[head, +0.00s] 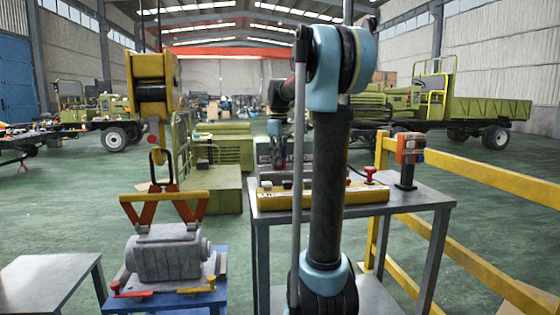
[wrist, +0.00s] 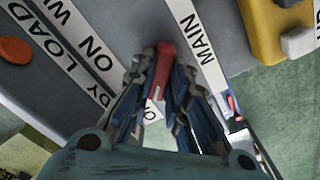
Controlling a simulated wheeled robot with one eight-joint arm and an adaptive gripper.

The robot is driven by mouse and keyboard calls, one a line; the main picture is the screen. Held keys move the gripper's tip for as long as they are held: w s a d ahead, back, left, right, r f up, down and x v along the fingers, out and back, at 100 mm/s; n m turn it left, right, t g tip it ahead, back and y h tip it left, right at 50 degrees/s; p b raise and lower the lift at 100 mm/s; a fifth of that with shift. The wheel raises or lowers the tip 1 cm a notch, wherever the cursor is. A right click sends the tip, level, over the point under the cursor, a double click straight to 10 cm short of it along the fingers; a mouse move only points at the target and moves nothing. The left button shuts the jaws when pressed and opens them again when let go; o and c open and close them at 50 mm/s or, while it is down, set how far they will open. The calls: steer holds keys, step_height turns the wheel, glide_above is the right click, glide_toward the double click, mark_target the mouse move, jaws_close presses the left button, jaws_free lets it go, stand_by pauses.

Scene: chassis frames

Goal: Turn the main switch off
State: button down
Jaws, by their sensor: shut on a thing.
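The main switch shows in the wrist view as a red handle (wrist: 165,60) on a grey panel (wrist: 130,25), beside a white label (wrist: 197,45) reading MAIN. My gripper (wrist: 162,78) has its two fingers closed around the handle, one on each side. The fingers hide the handle's lower part. A partly covered white label beginning with O (wrist: 152,112) shows between the fingers. In the head view my gripper (head: 277,155) is at the grey control box (head: 264,152) on the metal table; the handle is too small to make out there.
A hoist hook (head: 157,158) hangs over a grey motor (head: 165,255) at left. Yellow rails (head: 480,262) stand at right. An orange button (wrist: 15,50) is on the panel.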

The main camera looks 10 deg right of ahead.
steer(key=shift+d, duration=0.1)
stand_by(0.3)
steer(key=c, duration=1.6)
jaws_free()
steer(key=shift+o, duration=0.2)
step_height(320, 180, up, 12)
